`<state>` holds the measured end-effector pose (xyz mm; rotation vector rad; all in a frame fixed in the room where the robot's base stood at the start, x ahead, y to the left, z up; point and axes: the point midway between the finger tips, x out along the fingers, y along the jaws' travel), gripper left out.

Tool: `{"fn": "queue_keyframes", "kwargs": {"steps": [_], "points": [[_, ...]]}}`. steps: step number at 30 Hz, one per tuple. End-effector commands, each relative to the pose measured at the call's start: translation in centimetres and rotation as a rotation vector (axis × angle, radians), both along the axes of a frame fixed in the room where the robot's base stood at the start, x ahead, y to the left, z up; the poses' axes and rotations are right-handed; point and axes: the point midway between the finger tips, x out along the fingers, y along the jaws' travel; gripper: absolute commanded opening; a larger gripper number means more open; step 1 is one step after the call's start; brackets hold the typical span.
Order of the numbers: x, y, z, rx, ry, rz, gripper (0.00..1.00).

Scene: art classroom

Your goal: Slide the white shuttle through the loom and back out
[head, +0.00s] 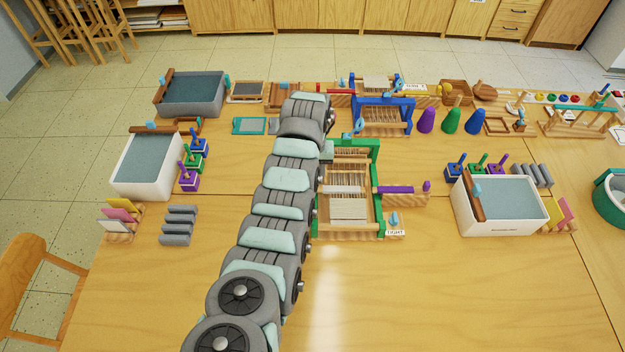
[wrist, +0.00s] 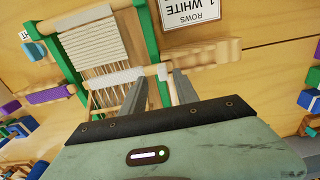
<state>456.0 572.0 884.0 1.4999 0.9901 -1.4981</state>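The green-framed loom (head: 376,165) stands mid-table with pale warp threads. The white shuttle (head: 342,189) lies across it, between the side posts; in the wrist view its white part (wrist: 115,78) crosses the threads. A short wooden end beside the green post lies near my gripper (wrist: 158,82). My two grey fingers stand apart, with the post and wooden end visible between them. I see no firm hold on the shuttle. In the head view my arm hides the gripper and the loom's left side.
A purple shuttle (head: 397,190) lies on a wooden rest right of the loom. A blue-framed loom (head: 382,103) and coloured cones stand behind. White tubs (head: 150,188) flank the area. A "1 WHITE" card (wrist: 190,12) lies near the loom.

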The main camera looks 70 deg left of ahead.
Motion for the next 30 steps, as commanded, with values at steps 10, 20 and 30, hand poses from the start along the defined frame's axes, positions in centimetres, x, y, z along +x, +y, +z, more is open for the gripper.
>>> {"fn": "queue_keyframes", "kwargs": {"steps": [10, 20, 30], "points": [[0.0, 0.0, 6.1, 0.001, 0.001, 0.0, 0.36], [0.0, 0.0, 6.9, -0.001, 0.001, 0.0, 0.36], [0.5, -0.3, 6.6, -0.006, -0.005, -0.256, 0.42]]}}
